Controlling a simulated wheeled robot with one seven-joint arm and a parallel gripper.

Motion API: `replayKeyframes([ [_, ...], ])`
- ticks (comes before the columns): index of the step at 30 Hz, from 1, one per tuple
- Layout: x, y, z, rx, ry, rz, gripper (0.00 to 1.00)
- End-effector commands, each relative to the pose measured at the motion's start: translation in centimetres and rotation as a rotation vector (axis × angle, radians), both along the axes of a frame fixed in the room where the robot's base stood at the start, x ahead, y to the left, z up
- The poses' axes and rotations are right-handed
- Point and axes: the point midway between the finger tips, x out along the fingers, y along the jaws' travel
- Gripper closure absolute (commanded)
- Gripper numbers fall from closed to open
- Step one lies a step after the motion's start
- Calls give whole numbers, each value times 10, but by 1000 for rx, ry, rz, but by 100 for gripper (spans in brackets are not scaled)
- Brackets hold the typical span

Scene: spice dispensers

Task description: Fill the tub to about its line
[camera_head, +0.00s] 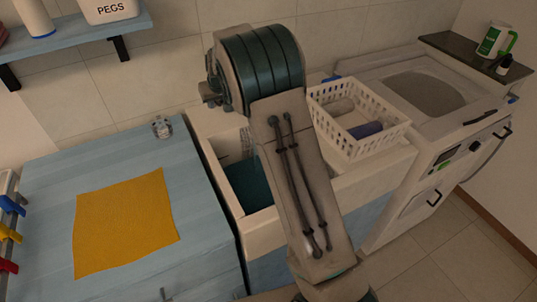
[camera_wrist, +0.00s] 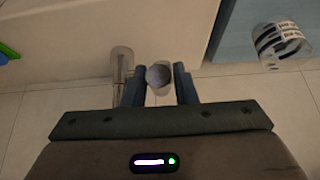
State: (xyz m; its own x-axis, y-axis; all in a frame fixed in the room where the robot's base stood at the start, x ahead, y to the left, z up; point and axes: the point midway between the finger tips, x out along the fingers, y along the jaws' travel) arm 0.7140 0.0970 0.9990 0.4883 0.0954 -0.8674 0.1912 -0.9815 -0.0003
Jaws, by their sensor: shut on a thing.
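In the wrist view my gripper (camera_wrist: 159,70) has its two dark fingers closed around a round grey knob (camera_wrist: 158,76), near the tiled wall. A pale tube-like piece (camera_wrist: 122,62) stands just left of the fingers, perhaps part of the tap. In the head view a teal surface (camera_head: 248,184) shows inside the white sink (camera_head: 262,228); I cannot tell whether it is the tub or the sink's contents. My arm covers much of the sink and hides my gripper there. No fill line or running water is visible.
A shelf (camera_head: 82,40) hangs above.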

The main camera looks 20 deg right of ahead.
Motion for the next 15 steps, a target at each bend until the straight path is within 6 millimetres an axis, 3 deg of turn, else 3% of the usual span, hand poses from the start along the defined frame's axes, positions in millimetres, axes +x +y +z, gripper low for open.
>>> replayKeyframes([
  [15, 8, 2, 20, 0, -2, 1, 86],
])
